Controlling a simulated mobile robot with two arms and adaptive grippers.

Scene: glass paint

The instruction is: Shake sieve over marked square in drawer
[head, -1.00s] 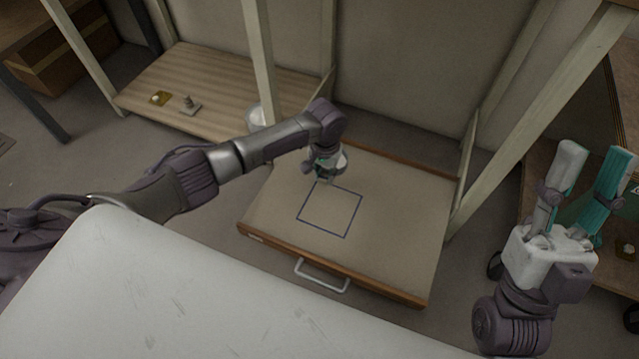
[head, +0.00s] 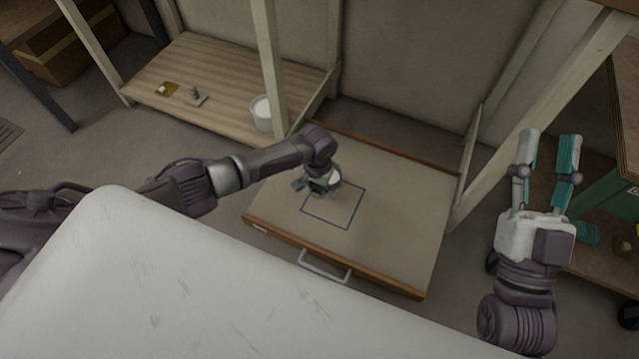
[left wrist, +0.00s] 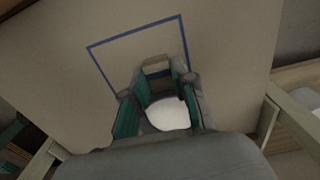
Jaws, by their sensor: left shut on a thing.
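The open drawer (head: 410,200) has a flat beige surface with a marked square (head: 347,225) outlined in dark blue, also in the left wrist view (left wrist: 128,36). My left gripper (head: 326,190) is above the square's upper left part. In the left wrist view, my left gripper (left wrist: 155,100) is shut on the sieve (left wrist: 168,115), whose round inside shows white. The sieve shows only partly in the head view (head: 334,177), behind the gripper. Its height over the drawer is hard to tell. My right gripper (head: 545,175) is open and empty, raised at the right.
A wooden shelf (head: 215,75) at the back left bears a white container (head: 262,112), a small yellow dish (head: 167,89) and a small grey tool (head: 197,96). Pale posts (head: 270,60) stand beside the drawer. A white surface (head: 180,280) fills the front left.

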